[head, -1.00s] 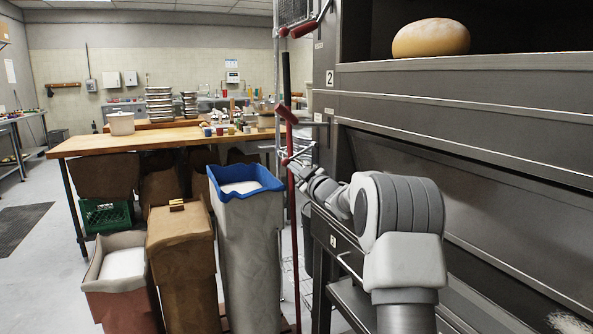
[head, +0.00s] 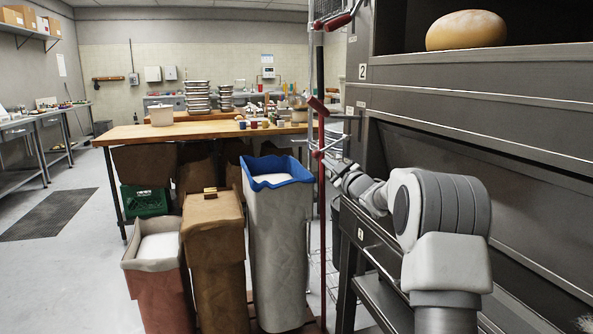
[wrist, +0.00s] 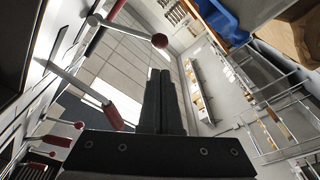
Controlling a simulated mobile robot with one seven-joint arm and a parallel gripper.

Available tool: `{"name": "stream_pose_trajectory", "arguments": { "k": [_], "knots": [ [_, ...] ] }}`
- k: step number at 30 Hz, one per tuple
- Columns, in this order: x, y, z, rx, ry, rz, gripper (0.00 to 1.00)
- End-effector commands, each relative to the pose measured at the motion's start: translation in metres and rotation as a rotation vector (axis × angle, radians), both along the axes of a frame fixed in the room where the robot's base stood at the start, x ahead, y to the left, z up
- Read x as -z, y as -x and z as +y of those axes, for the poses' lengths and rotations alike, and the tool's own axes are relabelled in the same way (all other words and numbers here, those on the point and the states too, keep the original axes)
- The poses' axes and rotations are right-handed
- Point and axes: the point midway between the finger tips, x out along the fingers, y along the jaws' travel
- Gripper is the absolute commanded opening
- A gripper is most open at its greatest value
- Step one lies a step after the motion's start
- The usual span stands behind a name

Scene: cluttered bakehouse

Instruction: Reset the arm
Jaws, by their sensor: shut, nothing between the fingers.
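My arm reaches forward from the lower right of the head view, alongside the dark oven. My gripper (head: 333,163) is at its far end, small, close to the red-handled rods at the oven's front corner; I cannot tell if it touches them. In the wrist view the two dark fingers of my gripper (wrist: 162,76) lie side by side, shut, with nothing between them. Red-tipped oven handles (wrist: 160,41) show to the left of the fingers in that view.
The oven (head: 470,110) fills the right side, with a round loaf (head: 466,30) in its upper opening. A blue-rimmed sack (head: 280,240), a brown sack (head: 213,250) and a red-brown bin (head: 158,285) stand left of the arm. A wooden table (head: 190,134) is behind. Open floor lies at left.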

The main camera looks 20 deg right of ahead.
Motion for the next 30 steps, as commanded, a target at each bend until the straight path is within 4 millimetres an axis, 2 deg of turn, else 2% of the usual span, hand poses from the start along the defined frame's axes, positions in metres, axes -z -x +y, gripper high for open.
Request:
{"name": "stream_pose_trajectory", "arguments": {
  "k": [5, 8, 14, 17, 22, 26, 30],
  "knots": [
    [-0.008, 0.004, 0.006, 0.017, -0.007, 0.018, 0.0],
    [-0.02, 0.016, 0.015, 0.056, -0.025, 0.061, 0.0],
    [-0.041, 0.063, 0.04, 0.176, -0.093, 0.204, 0.0],
    [-0.044, 0.095, 0.053, 0.233, -0.135, 0.283, 0.0],
    [-0.04, 0.16, 0.074, 0.32, -0.214, 0.423, 0.0],
    [-0.027, 0.216, 0.091, 0.374, -0.281, 0.537, 0.0],
    [-0.006, 0.281, 0.11, 0.419, -0.354, 0.667, 0.0]
  ]
}}
